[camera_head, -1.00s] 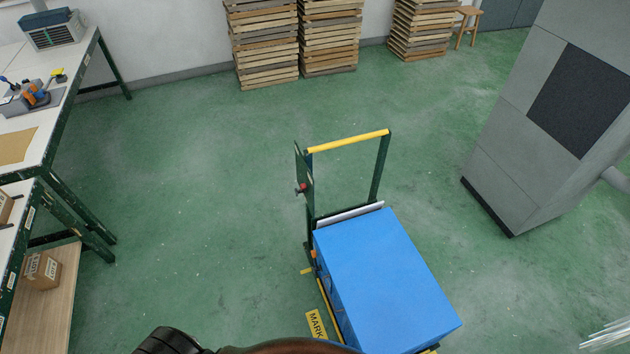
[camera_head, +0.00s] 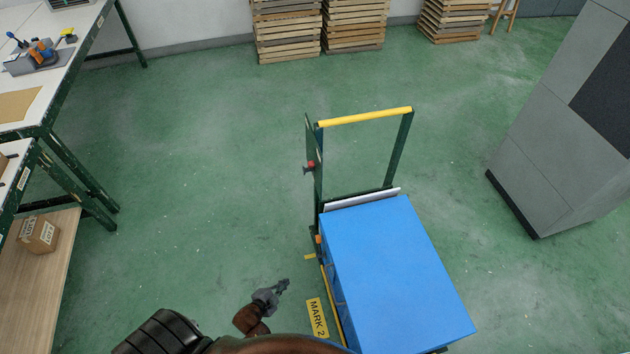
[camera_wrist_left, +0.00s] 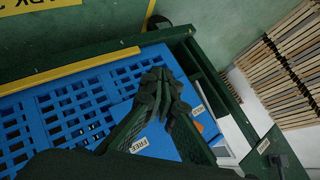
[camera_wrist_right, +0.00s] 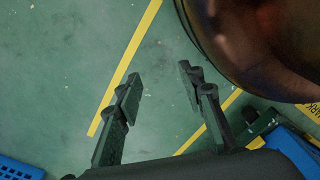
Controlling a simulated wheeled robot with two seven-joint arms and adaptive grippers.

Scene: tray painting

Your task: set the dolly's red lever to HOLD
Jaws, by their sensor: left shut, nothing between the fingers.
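The dolly (camera_head: 408,140) stands near the middle of the head view, its yellow handle bar at the far end. The red lever (camera_head: 310,166) shows as a small red knob on a dark green upright plate beside the handle's left post. Its setting is too small to read. My left gripper (camera_head: 284,286) is shut and empty, left of the dolly and nearer than the lever. In the left wrist view its closed fingers (camera_wrist_left: 160,80) show before the dolly's blue side. A FREE label (camera_wrist_left: 138,145) shows nearby. My right gripper (camera_wrist_right: 160,80) is open and empty above the floor.
A big blue crate (camera_head: 395,265) loads the dolly, beside a yellow MARK 2 floor sign (camera_head: 317,318). A grey cabinet (camera_head: 545,150) stands at right, workbenches (camera_head: 62,85) at left and pallet stacks (camera_head: 285,30) at the back. Floor left of the dolly is clear.

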